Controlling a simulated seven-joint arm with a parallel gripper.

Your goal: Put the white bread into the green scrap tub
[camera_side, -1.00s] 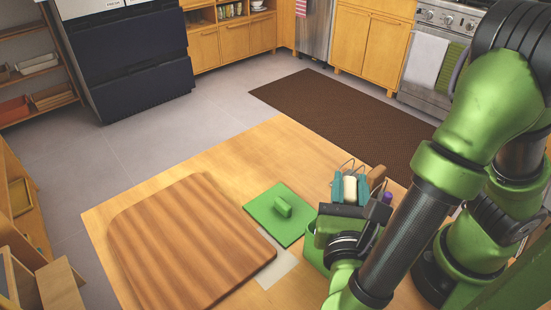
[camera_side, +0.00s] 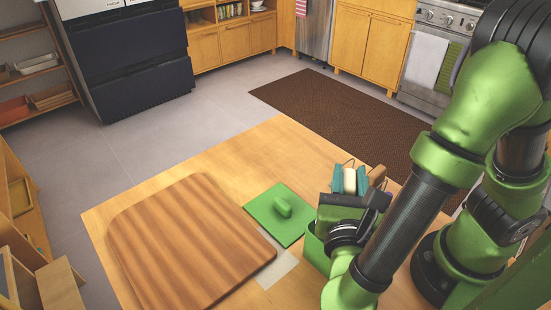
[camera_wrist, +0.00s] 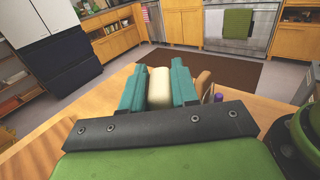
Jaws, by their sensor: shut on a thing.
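The white bread (camera_side: 350,181) is a pale, rounded piece held between the teal fingers of my gripper (camera_side: 350,180). In the wrist view the bread (camera_wrist: 159,87) sits between the two fingers (camera_wrist: 159,90), which are shut on it. The green scrap tub (camera_side: 315,246) stands on the table, partly hidden behind my wrist; its inside cannot be seen. My gripper is close to the tub, with the fingers pointing away toward the back of the table. The tub's green lid (camera_side: 276,214) with a knob handle lies flat on the table, left of the tub.
A large striped wooden board (camera_side: 190,240) covers the table's left part. A pale flat piece (camera_side: 277,268) lies between board and tub. A brown item (camera_side: 377,174) is right of the fingers; a purple-topped item (camera_wrist: 218,97) shows in the wrist view. Bare wood lies behind the lid.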

